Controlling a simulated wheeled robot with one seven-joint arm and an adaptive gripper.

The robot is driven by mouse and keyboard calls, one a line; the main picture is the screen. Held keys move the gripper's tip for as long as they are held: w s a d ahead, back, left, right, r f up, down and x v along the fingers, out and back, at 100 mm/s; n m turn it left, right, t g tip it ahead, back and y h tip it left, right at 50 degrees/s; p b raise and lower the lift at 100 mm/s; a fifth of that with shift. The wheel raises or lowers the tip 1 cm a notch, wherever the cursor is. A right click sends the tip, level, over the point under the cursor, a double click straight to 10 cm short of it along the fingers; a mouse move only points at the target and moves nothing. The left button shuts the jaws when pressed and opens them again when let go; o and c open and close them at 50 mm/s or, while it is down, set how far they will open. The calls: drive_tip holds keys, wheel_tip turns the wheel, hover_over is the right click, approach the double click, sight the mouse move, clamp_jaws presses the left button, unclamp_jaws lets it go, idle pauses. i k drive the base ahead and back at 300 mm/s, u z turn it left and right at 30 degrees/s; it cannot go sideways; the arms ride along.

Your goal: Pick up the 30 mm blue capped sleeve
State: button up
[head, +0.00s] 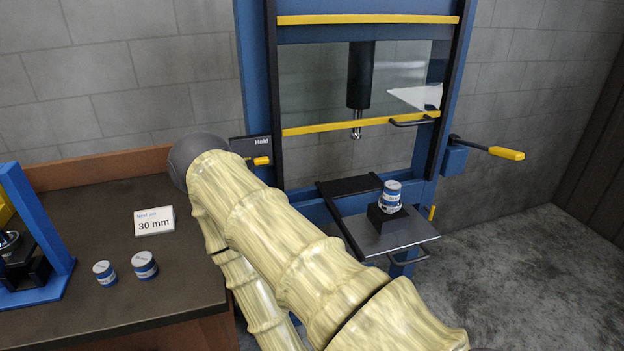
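Two short blue-and-white capped sleeves stand upright on the dark bench. The left sleeve (105,273) looks slightly smaller than the right sleeve (145,265), and they stand apart. A white card (154,221) behind the bench pair reads "30 mm". My arm crosses the middle of the view; my gripper does not show.
The blue press frame (253,70) has a clear guard with yellow bars and a yellow-tipped lever (506,153) at right. The press table (405,237) juts forward. A blue fixture (38,230) stands at the bench's left. The bench (110,317) is bare in front of the two sleeves.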

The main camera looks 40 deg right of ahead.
sight(391, 196)
drive_tip(key=u, duration=0.25)
drive_tip(key=k, duration=1.1)
drive_tip(key=z, duration=1.2)
drive_tip(key=i, duration=0.5)
drive_tip(key=u, duration=0.05)
